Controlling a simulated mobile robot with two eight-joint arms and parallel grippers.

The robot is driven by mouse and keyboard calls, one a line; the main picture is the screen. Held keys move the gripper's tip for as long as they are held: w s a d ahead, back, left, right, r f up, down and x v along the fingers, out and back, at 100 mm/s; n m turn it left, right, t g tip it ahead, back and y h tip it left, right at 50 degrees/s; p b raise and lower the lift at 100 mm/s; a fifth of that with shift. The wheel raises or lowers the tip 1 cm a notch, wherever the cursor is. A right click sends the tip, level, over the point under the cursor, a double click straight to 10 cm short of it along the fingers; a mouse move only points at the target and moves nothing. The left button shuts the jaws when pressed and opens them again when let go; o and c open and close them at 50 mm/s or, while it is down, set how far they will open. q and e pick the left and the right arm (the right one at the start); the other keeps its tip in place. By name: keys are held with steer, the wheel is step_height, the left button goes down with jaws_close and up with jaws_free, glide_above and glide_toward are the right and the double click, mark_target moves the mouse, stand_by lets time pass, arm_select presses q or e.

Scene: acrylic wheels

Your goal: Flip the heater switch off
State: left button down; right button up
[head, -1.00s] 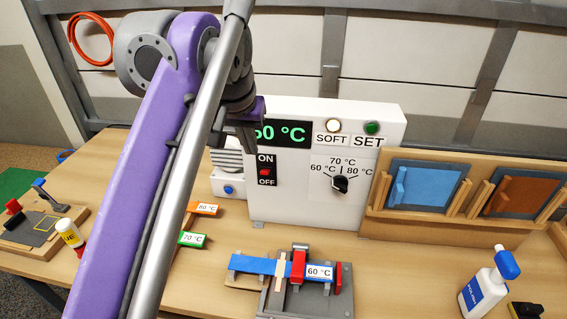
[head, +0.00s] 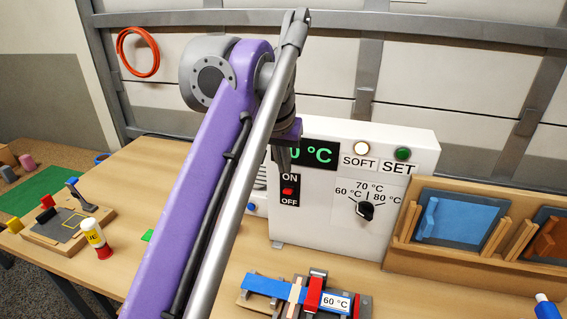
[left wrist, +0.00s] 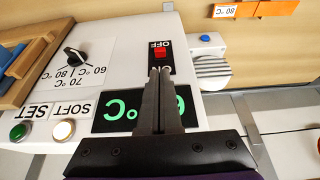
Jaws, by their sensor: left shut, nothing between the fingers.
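The heater is a white box (head: 400,225) with a lit green display (head: 322,154), partly hidden by my arm in the head view. Its red rocker switch (head: 288,191) sits on a black plate between the words ON and OFF. The switch also shows in the left wrist view (left wrist: 160,53), where the panel is upside down. My left gripper (head: 283,172) is shut and empty, pointing at the panel near the ON word, just above the switch. In the left wrist view its fingertips (left wrist: 160,72) cover part of ON. I cannot tell whether they touch the panel. My right gripper is not in view.
A black dial (head: 365,210) and the SOFT (head: 361,148) and SET (head: 403,154) buttons are right of the switch. A clamp holding a blue strip (head: 263,286) with a 60 °C tag stands in front. A wooden rack (head: 440,259) stands at the right.

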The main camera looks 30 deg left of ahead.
mark_target(287, 191)
arm_select(q)
steer(key=b+x, duration=0.1)
steer(key=x, duration=0.5)
steer(key=shift+w+f, duration=0.15)
steer(key=shift+f, duration=0.15)
steer(key=shift+s+f+t+b, duration=0.25)
steer(key=shift+s+t+b, duration=0.15)
steer(key=shift+t, duration=0.4)
steer(key=shift+s+d+f+t+y, duration=0.1)
steer(key=shift+s+f+t+y, duration=0.15)
steer(key=shift+t+y, duration=0.2)
steer(key=t, duration=0.1)
steer(key=f+t+b, duration=0.1)
steer(key=t, duration=0.1)
steer(key=s+t, duration=0.1)
steer(key=shift+d+f+y, duration=0.1)
steer(key=shift+f+y, duration=0.2)
steer(key=shift+y, duration=0.05)
steer(key=shift+w, duration=0.1)
steer(key=shift+r+p, duration=0.65)
steer(key=shift+r, duration=0.15)
